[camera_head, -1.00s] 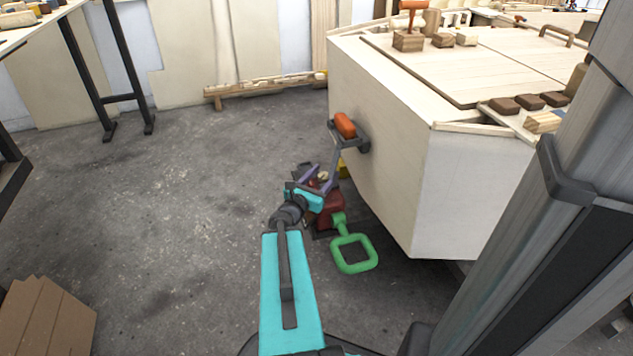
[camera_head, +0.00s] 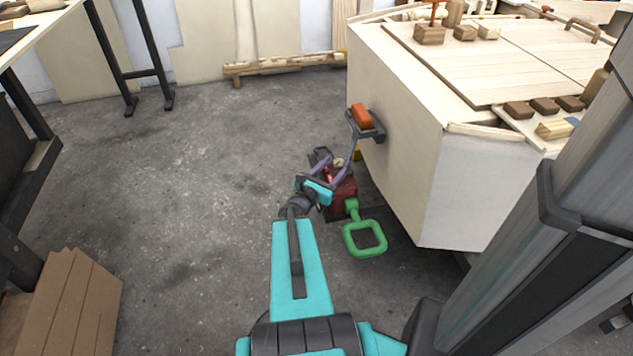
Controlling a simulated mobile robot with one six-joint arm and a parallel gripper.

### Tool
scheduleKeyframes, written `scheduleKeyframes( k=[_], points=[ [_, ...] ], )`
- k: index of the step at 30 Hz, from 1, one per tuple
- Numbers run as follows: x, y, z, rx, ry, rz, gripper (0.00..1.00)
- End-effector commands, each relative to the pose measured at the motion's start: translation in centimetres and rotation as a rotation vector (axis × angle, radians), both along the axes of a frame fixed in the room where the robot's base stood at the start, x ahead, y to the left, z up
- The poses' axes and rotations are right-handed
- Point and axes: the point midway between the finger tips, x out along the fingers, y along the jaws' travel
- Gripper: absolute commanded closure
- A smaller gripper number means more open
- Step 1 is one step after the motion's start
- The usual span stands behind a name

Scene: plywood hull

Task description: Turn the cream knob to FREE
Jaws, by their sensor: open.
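A small cream knob (camera_head: 339,163) shows low beside the hull's near side, just above a dark red housing (camera_head: 344,192). It is small and partly hidden, and its pointer and any FREE marking cannot be read. My gripper (camera_head: 334,165) is at the end of the teal arm, with its purple-grey fingers open on either side of the knob in the picture. Whether they touch it cannot be told. A green square loop handle (camera_head: 364,239) sticks out from the housing toward the camera.
An orange block (camera_head: 362,116) sits on a dark bracket on the hull's side, close above my gripper. The plywood hull (camera_head: 400,165) blocks the right. Cardboard (camera_head: 75,310) stands at lower left, and a workbench at left. The concrete floor between is clear.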

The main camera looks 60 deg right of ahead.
Motion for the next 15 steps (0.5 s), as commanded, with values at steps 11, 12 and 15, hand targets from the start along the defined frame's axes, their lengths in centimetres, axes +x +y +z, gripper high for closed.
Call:
scheduleKeyframes(
  k=[11,12,15],
  points=[
    [0.4,2.5,0.3,0.0,0.001,0.002,0.49],
    [0.4,2.7,0.3,0.001,0.001,0.002,0.49],
    [0.6,3.4,0.3,0.002,0.002,0.003,0.49]
  ],
)
